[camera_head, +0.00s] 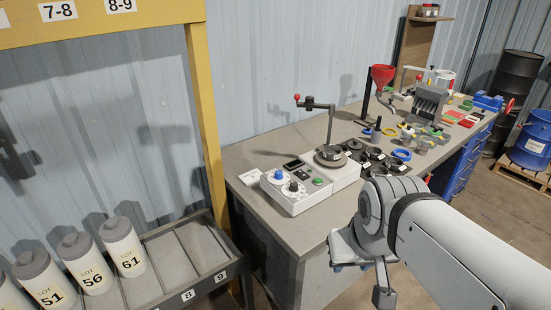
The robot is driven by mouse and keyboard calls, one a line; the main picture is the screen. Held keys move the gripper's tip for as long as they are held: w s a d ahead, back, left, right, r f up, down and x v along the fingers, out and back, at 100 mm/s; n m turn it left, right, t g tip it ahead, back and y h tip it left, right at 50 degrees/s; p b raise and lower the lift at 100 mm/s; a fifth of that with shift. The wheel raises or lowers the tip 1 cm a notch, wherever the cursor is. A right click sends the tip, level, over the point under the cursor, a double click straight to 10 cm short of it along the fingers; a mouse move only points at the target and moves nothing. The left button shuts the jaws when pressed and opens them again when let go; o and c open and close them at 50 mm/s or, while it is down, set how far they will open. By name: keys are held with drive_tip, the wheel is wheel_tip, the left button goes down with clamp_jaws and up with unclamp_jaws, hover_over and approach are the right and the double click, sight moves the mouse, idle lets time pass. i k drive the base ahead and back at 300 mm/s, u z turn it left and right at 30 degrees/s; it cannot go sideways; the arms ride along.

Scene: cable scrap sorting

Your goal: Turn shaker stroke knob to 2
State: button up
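The shaker (312,187) is a white box unit on the near left end of the grey bench. Its front panel carries a blue knob (278,174), a black knob (293,186), a green button (317,181) and a small dark display (293,164). I cannot read the dial marks or tell which knob is the stroke knob. A round dark platform (331,155) with a red-tipped clamp post sits on its right part. My gripper (362,272) hangs in front of the bench edge, right of and below the shaker, apart from it. Its fingers are partly hidden and their opening is unclear.
Several dark dishes (374,154) stand right of the shaker. A red funnel (382,77) on a stand is behind them. A rack (171,262) with lot-numbered white bottles (122,246) and a yellow post (207,120) is at left. A white card (250,177) lies left of the shaker.

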sight(278, 176)
drive_tip(key=z, duration=0.05)
drive_tip(key=i, duration=1)
drive_tip(key=u, duration=0.05)
